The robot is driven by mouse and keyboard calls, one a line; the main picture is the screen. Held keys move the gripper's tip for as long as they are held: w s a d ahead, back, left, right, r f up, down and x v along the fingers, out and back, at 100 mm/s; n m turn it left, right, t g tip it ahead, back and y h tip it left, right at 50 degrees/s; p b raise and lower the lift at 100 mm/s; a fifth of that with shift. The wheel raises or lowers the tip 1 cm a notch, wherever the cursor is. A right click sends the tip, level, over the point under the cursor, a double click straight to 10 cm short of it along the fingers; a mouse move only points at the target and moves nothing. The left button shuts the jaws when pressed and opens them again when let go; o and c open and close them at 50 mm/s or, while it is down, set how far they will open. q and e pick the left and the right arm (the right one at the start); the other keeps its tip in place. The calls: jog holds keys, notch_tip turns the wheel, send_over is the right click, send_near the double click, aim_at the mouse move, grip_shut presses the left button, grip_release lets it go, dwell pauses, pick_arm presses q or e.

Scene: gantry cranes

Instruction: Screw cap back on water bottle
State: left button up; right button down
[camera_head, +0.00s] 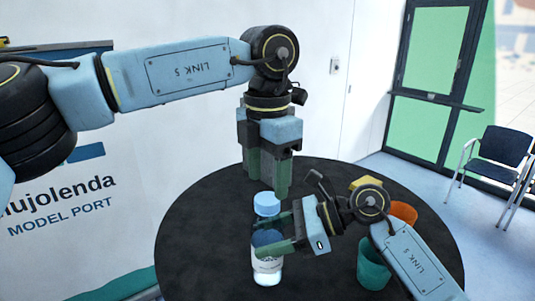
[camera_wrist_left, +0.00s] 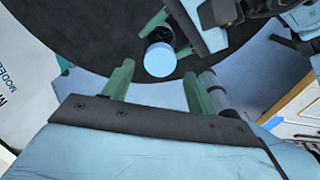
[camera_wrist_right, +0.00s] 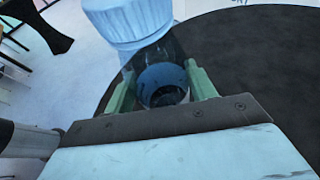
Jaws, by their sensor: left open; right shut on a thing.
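The water bottle (camera_head: 267,270) stands upright on the round black table, clear with a pale label. Its light blue cap (camera_head: 267,203) sits on top of the neck; I cannot tell how tight it is. The cap also shows from above in the left wrist view (camera_wrist_left: 159,60) and close up in the right wrist view (camera_wrist_right: 130,18). My right gripper (camera_head: 272,237) is shut on the bottle's upper body, below the cap. My left gripper (camera_head: 266,185) is open and empty, pointing down above the cap; its fingers (camera_wrist_left: 157,78) are apart from the cap.
A teal cup (camera_head: 372,268) and an orange cup (camera_head: 404,212) stand on the table (camera_head: 205,235) right of the bottle, partly behind my right arm. A yellow thing (camera_head: 366,183) is behind that arm. The table's left side is clear. A chair (camera_head: 500,160) stands far right.

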aim_at(267, 198)
pick_arm(q)
jog(key=shift+f, duration=1.9)
jog(key=shift+c, duration=0.5)
jog(key=c, duration=0.9)
jog(key=o, duration=1.2)
jog(key=shift+c, duration=0.2)
notch_tip(267, 198, up, 12)
